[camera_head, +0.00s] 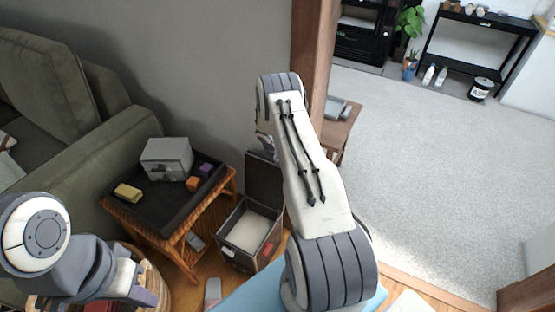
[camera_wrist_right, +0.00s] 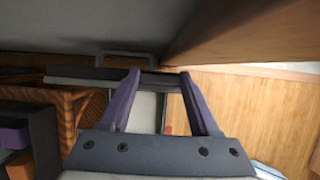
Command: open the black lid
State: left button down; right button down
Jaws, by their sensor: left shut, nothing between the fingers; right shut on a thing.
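The black lid (camera_head: 263,180) stands raised at the back of an open box (camera_head: 236,258) on the floor, in the middle of the head view. The box's pale inside shows. In the right wrist view, the lid (camera_wrist_right: 85,73) is a dark strip crossing between my purple fingertips, with a handle-like loop beyond it. My right gripper (camera_wrist_right: 160,74) is shut on the lid's edge. In the head view my right arm hides most of that gripper. My left gripper (camera_head: 147,288) is shut and empty at the lower left, well apart from the box.
A wicker side table (camera_head: 150,228) left of the box carries a grey drawer unit (camera_head: 167,158) and small blocks. A green sofa (camera_head: 60,110) stands at the left. A wooden post (camera_head: 315,60) rises close beside my right arm. The carpet (camera_head: 430,180) at the right is clear.

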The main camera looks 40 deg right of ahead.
jog(key=shift+w+d+r, duration=0.15)
jog(key=shift+r, duration=0.05)
jog(key=shift+c, duration=0.9)
grip_release()
jog(key=shift+o, duration=0.3)
jog(key=v, duration=1)
jog(key=shift+p, duration=0.4)
jog(key=shift+a+r, duration=0.2)
jog(key=shift+r, duration=0.05)
